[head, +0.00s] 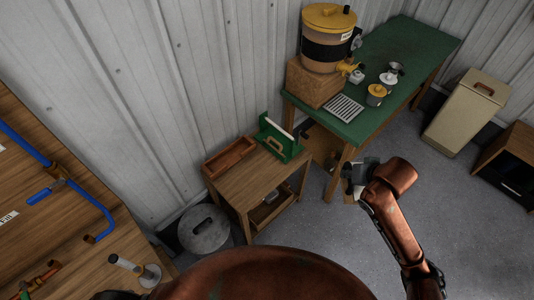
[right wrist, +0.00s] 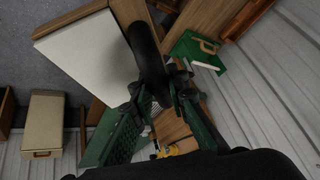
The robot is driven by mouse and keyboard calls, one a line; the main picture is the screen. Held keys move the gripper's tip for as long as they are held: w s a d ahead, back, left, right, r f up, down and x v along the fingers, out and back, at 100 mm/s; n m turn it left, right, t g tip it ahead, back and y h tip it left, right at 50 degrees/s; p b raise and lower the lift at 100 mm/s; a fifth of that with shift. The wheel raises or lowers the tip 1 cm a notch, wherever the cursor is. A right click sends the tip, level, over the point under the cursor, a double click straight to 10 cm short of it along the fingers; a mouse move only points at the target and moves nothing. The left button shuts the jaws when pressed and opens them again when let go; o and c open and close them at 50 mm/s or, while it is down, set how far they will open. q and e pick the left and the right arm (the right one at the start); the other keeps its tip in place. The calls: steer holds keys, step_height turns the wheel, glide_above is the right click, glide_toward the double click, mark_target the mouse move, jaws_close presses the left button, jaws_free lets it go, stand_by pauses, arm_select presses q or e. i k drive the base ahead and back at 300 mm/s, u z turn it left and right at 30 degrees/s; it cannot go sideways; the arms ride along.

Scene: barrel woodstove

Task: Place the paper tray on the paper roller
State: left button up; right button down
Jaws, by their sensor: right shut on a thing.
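A shallow reddish-brown wooden tray (head: 229,156) lies on a small wooden table (head: 243,187); it looks like the paper tray. Right beside it stands a green frame (head: 284,137) with a white sheet and a wooden handle, probably the paper roller. The green frame also shows in the right wrist view (right wrist: 194,53). My right gripper (head: 353,180) is in the air, right of the small table and apart from both. In the right wrist view, its green fingers (right wrist: 162,88) are shut around a dark, roughly cylindrical thing (right wrist: 150,50). My left gripper is not in view.
A green bench (head: 420,45) holds a yellow-lidded drink dispenser (head: 325,40) and small pots. A cream cabinet (head: 466,112) stands at right. A round grey lidded bin (head: 203,230) is left of the small table. A white panel (right wrist: 88,58) is in the right wrist view.

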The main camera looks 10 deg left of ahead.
mark_target(265, 161)
steer(key=u, duration=0.4)
steer(key=i, duration=0.65)
steer(key=u, duration=0.6)
